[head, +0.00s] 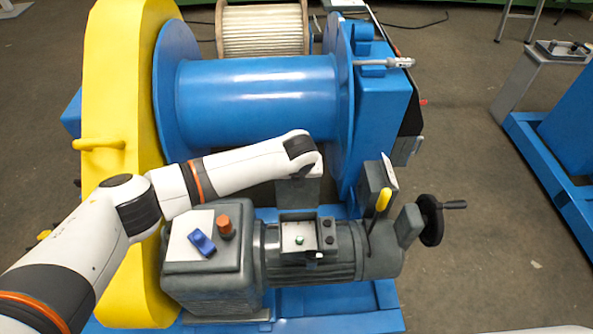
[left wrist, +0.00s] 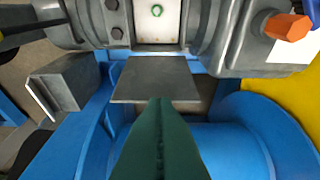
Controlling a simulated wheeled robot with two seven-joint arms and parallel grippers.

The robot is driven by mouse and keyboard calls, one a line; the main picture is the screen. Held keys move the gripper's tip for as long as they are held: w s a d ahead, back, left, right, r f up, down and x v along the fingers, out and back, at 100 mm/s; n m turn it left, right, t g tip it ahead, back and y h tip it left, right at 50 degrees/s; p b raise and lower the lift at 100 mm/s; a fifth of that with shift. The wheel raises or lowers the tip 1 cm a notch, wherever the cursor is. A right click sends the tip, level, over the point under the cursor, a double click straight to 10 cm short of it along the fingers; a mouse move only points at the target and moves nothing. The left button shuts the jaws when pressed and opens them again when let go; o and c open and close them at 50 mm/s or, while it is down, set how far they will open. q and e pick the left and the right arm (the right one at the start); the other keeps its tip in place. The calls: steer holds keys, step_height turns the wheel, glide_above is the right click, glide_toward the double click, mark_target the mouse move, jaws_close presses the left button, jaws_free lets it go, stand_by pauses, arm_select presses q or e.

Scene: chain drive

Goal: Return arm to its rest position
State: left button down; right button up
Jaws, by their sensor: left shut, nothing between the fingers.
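My left arm (head: 240,168) comes in from the left and reaches over the machine, between the blue drum (head: 255,100) and the grey motor (head: 310,262). In the head view its wrist end hides the fingers. In the left wrist view my left gripper (left wrist: 160,105) shows as dark green fingers, shut with nothing between them. They appear in front of a flat grey block (left wrist: 155,78) and the blue drum (left wrist: 230,145); I cannot tell whether they touch. My right gripper is in neither view.
The yellow chain guard (head: 120,200) stands under the arm. Open floor lies right, before another blue frame (head: 550,165).

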arm_select(q)
steer(key=shift+v, duration=1.65)
